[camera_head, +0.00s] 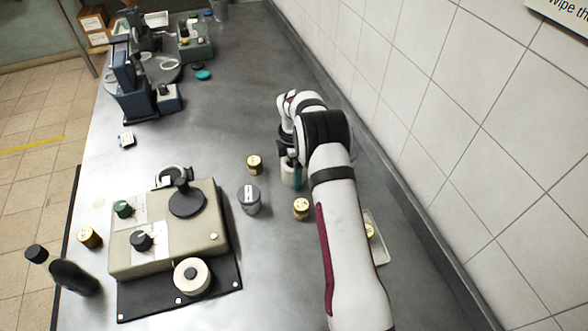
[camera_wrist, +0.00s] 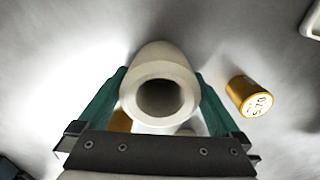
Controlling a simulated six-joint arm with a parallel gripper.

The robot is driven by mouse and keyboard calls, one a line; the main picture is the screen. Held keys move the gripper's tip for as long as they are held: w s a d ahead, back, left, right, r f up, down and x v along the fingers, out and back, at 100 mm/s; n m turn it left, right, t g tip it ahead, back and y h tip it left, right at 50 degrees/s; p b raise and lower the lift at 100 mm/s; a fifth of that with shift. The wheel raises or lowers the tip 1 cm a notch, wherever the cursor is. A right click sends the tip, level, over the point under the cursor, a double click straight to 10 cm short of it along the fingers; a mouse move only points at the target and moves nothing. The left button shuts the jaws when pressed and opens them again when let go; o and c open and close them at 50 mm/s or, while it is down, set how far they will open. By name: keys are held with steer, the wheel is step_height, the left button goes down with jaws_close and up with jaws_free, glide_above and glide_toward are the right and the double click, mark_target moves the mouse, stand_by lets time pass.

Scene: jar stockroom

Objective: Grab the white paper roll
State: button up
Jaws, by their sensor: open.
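The white paper roll (camera_wrist: 160,62) shows in the wrist view as a pale tube with a dark hollow core, its open end facing the camera. My gripper (camera_wrist: 158,95) is open, with one green finger on each side of the roll. I cannot tell whether the fingers touch it. In the head view the roll (camera_head: 290,175) stands on the metal counter, partly hidden by my gripper (camera_head: 296,172), whose green finger shows beside it.
A tiled wall (camera_head: 440,90) borders the right side.

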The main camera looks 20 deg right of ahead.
steer(key=shift+r, duration=0.15)
steer(key=c, duration=1.3)
